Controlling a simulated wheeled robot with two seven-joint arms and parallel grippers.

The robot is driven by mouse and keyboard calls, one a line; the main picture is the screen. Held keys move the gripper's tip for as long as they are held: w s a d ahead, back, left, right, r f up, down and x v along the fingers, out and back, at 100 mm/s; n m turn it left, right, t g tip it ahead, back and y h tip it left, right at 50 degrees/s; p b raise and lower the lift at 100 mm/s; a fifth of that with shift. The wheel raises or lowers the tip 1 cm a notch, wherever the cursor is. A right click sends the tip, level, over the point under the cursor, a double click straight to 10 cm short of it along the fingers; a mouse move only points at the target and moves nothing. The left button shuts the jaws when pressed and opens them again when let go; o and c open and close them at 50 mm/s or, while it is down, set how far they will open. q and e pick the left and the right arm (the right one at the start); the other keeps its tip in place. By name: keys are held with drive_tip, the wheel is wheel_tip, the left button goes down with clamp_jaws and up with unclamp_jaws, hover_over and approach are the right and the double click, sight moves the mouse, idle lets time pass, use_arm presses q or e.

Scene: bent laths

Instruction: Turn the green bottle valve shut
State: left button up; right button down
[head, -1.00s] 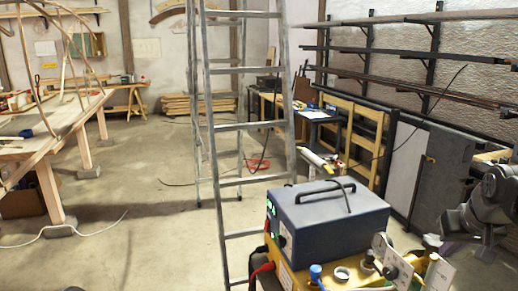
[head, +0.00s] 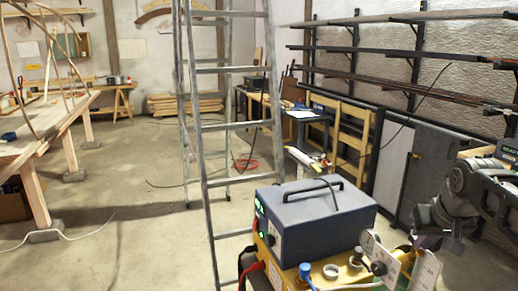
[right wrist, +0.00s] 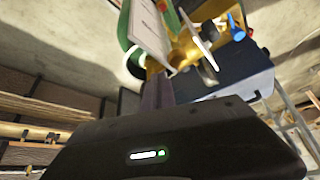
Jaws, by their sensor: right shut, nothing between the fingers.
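My right gripper (head: 428,241) is at the lower right of the head view, just behind the white tags at the right end of the yellow cart. Its fingers (right wrist: 158,92) show in the right wrist view, closed together, with nothing between them. In that view a green rounded surface (right wrist: 134,58), probably part of the green bottle, lies beyond the fingers to the left, partly hidden by a white tag (right wrist: 150,30). I cannot make out the valve's handwheel. The fingers look apart from the green surface. The bottle is not clearly visible in the head view. My left gripper is out of view.
An aluminium ladder (head: 207,130) stands behind. A wall rack (head: 400,60) is at right. Open floor lies left of the ladder.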

drive_tip(key=shift+a, duration=0.1)
idle(0.6)
drive_tip(key=shift+s+a, duration=0.15)
drive_tip(key=shift+s, duration=0.1)
drive_tip(key=shift+r, duration=0.1)
wheel_tip(320, 180, up, 6)
drive_tip(key=p, duration=0.4)
idle(0.3)
